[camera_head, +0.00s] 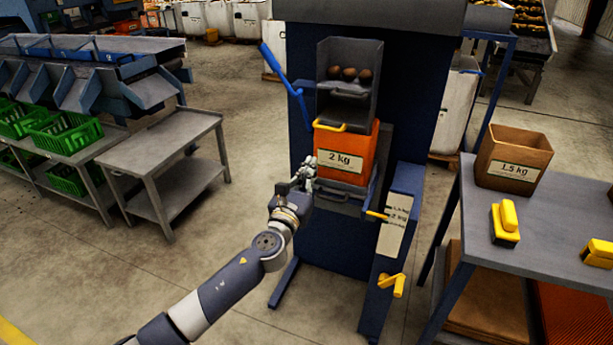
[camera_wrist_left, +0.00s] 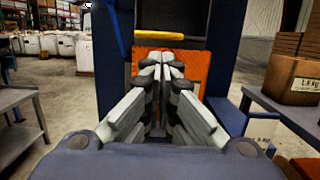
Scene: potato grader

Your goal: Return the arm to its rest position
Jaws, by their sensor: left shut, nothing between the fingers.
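My left arm comes up from the bottom of the head view. Its gripper (camera_head: 305,176) is at the left lower side of the orange 2 kg box (camera_head: 346,142), in front of the blue machine (camera_head: 332,228). In the left wrist view the gripper (camera_wrist_left: 166,66) is shut, with nothing between its fingers, and the orange box (camera_wrist_left: 192,70) shows behind the fingertips. I cannot tell whether the fingertips touch the box. My right gripper does not show.
The machine has a blue lever (camera_head: 283,72), a hopper with potatoes (camera_head: 349,73) and a yellow crank (camera_head: 393,284). A table (camera_head: 540,244) with a 1.5 kg box (camera_head: 512,160) stands at right. A grey bench (camera_head: 160,147) stands at left. Open floor lies between bench and machine.

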